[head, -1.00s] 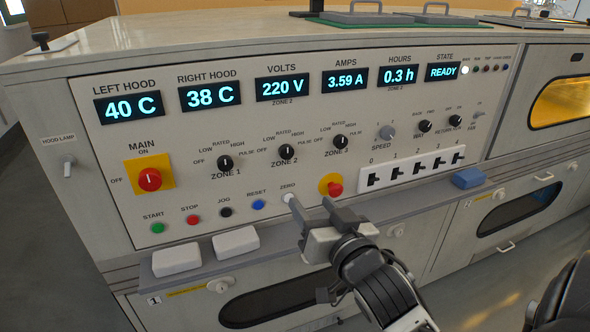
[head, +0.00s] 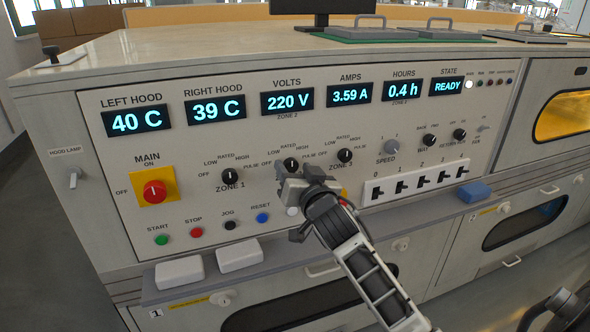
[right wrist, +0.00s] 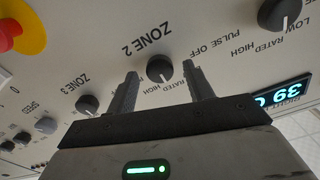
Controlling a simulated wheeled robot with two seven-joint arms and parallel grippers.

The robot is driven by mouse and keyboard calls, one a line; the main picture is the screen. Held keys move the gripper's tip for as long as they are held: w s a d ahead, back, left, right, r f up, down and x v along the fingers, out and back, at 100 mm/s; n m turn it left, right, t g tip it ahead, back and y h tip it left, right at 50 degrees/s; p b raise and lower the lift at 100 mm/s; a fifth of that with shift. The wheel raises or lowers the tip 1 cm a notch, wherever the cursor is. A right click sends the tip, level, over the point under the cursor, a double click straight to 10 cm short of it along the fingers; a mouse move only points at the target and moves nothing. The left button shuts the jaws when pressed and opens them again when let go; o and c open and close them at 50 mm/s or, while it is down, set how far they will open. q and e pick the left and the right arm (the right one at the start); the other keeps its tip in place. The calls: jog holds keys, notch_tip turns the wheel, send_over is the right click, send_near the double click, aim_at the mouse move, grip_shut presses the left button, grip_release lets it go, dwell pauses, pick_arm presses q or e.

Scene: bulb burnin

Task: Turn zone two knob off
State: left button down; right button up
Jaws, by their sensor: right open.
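The zone two knob (head: 291,165) is a round black knob on the grey control panel, with its white mark pointing roughly up. My right gripper (head: 292,178) is in front of it and hides its label in the head view. In the right wrist view the zone two knob (right wrist: 160,69) sits between the two open fingertips of my right gripper (right wrist: 160,80), with a gap on each side. Whether the fingertips reach the panel I cannot tell.
The zone one knob (head: 230,177) and zone three knob (head: 345,156) flank it. The main switch (head: 154,191) is at the left. The red emergency button (right wrist: 10,35) shows in the wrist view. A ledge with white blocks (head: 239,256) runs below the panel.

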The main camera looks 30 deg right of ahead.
jog(key=shift+w, duration=0.15)
jog(key=shift+c, duration=0.3)
jog(key=c, duration=0.9)
